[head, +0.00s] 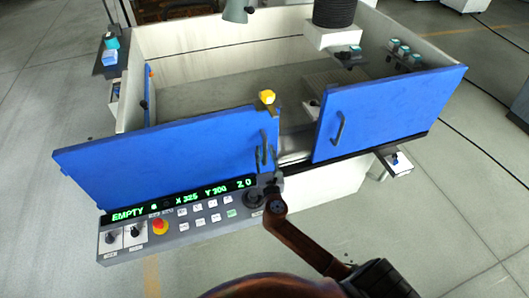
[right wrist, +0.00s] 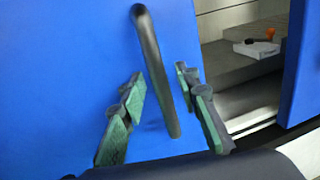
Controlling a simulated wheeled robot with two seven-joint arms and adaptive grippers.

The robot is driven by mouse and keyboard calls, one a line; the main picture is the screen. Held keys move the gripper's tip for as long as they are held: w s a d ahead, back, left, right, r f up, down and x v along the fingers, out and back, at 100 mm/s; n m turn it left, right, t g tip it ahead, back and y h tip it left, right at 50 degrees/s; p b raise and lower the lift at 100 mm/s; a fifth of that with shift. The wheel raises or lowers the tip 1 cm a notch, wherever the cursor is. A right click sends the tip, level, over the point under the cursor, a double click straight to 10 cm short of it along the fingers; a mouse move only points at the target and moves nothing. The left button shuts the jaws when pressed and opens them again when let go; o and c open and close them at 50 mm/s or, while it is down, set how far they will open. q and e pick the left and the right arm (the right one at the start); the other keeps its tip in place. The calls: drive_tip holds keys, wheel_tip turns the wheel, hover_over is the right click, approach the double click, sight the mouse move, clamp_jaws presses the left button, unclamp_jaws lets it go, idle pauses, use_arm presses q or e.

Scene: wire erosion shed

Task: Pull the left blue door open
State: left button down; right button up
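The left blue door (head: 165,155) is a wide blue panel on the front of the machine, with a dark vertical bar handle (head: 263,139) near its right edge. A gap separates it from the right blue door (head: 385,110). My right gripper (head: 265,158) is at the lower part of the left door's handle. In the right wrist view the handle (right wrist: 152,55) runs between the two green-padded fingers of my right gripper (right wrist: 160,76). The fingers are apart, with blue door visible on both sides of the bar. My left gripper is not in view.
A control panel (head: 185,220) with a green readout, buttons and a red emergency knob lies below the left door. A yellow-topped item (head: 267,97) shows above the door's top edge. Grey floor (head: 460,200) is clear at the right front.

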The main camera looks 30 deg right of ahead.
drive_tip(key=shift+w+d, duration=0.15)
drive_tip(key=shift+w, duration=0.1)
drive_tip(key=shift+c, duration=0.6)
clamp_jaws()
